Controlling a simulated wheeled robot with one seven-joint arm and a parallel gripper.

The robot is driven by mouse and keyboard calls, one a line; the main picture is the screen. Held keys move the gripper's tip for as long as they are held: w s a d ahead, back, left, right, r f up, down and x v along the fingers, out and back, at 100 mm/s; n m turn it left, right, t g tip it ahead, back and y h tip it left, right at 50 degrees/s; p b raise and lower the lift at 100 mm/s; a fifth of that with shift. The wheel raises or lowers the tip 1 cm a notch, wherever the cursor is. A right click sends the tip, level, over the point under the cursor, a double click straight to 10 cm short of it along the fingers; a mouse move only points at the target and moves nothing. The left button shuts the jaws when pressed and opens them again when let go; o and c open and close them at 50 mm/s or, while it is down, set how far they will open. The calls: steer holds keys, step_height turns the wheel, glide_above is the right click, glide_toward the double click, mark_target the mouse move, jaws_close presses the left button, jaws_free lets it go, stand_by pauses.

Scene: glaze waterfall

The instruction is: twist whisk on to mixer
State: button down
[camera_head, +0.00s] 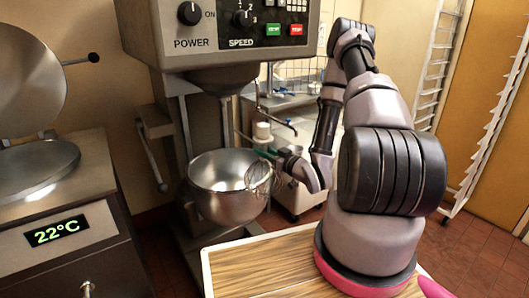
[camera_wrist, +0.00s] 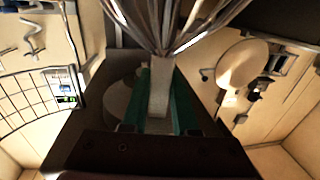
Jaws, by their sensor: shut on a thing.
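The mixer (camera_head: 220,60) stands at the centre in the head view, with its control panel at the top. Its steel bowl (camera_head: 218,205) sits below the mixer head. My gripper (camera_head: 275,153) is at the right side of the bowl, below the head. It is shut on the wire whisk (camera_head: 262,179), whose wires overlap the bowl's right rim in the picture; whether they touch the bowl I cannot tell. In the wrist view, the green fingers of my gripper (camera_wrist: 162,75) hold the whisk's pale shaft between them. The whisk's wires (camera_wrist: 170,25) spread out toward the top edge.
A cooker (camera_head: 60,195) with a raised round lid and a 22°C display stands at the left. A wooden board (camera_head: 255,270) lies in front. A sink counter (camera_head: 285,102) is behind my arm, and white racks (camera_head: 490,110) stand at the right.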

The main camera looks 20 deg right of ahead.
steer(key=w+d+f+x, duration=0.1)
steer(key=d+x, duration=0.1)
steer(key=x, duration=1.2)
steer(key=w+d+x, duration=0.1)
steer(key=d+x, duration=0.1)
steer(key=x, duration=1.2)
steer(key=shift+w+f, duration=0.35)
stand_by(0.9)
steer(key=shift+a, duration=0.1)
steer(key=shift+s, duration=0.3)
stand_by(0.6)
steer(key=shift+r, duration=1.55)
stand_by(1.4)
